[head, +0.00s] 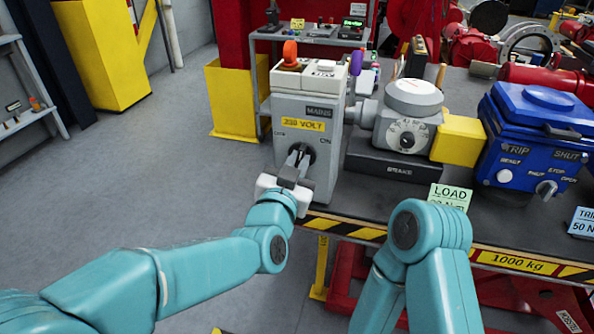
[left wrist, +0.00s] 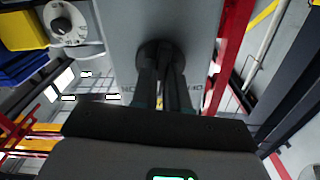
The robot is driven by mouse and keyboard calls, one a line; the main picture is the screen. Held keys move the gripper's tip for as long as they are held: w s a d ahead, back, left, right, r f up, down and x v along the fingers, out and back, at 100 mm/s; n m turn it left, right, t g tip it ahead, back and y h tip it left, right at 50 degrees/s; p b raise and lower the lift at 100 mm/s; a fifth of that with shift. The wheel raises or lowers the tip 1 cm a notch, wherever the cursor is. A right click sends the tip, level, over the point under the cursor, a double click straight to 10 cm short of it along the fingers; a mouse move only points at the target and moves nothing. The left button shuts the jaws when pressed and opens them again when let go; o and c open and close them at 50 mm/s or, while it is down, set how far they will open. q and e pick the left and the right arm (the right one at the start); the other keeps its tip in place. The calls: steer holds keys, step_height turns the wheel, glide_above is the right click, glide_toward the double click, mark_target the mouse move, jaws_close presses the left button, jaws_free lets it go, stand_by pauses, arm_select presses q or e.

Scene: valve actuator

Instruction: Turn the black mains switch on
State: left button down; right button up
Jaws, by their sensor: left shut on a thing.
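The grey mains box (head: 306,112), marked MAINS and 230 VOLT, stands at the table's left end. The black mains switch (head: 297,150) is on its front face, with small lettering on either side. My left gripper (head: 296,163) is at the box front, its fingers shut on the switch's handle. In the left wrist view the round black base of the switch (left wrist: 156,52) shows beyond the fingertips (left wrist: 164,80). The fingers hide much of the handle, so I cannot tell its exact angle. My right arm is folded at the lower right; its gripper is out of view.
Right of the box are a grey dial unit (head: 407,125) above a black BRAKE block (head: 395,166), and a blue actuator (head: 540,140) with knobs. A green LOAD card (head: 449,197) stands near the striped table edge (head: 490,256). The floor at left is clear.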

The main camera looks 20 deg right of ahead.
arm_select(q)
steer(key=m, duration=0.2)
steer(key=shift+m, duration=0.4)
steer(key=shift+m+b, duration=0.3)
steer(key=shift+m, duration=1.3)
steer(key=shift+r, duration=0.1)
steer(key=c, duration=1.1)
jaws_free()
steer(key=shift+d, duration=0.1)
steer(key=shift+c, duration=0.2)
steer(key=b+v, duration=0.1)
steer(key=v, duration=1.5)
